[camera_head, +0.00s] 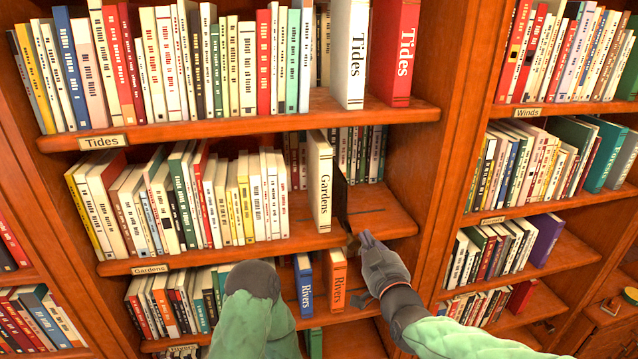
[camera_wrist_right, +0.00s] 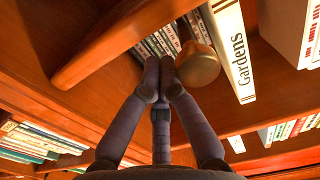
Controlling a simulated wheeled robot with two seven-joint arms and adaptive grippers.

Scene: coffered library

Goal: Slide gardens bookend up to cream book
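The cream Gardens book (camera_head: 322,185) stands upright near the front of the middle shelf, right of the row of books. It also shows in the wrist view (camera_wrist_right: 232,50). The gardens bookend (camera_head: 341,200) is a thin dark upright plate just right of that book; I cannot tell whether they touch. A rounded brass part (camera_wrist_right: 198,66), apparently the bookend's, shows between the book and my fingers. My right gripper (camera_head: 365,239) is at the shelf's front edge, right of the bookend. Its fingertips (camera_wrist_right: 160,64) are together, holding nothing visible, beside the brass part. My left gripper is out of view.
Blue (camera_head: 304,283) and orange (camera_head: 336,280) Rivers books stand on the shelf below. White (camera_head: 349,50) and red (camera_head: 394,50) Tides books stand above.

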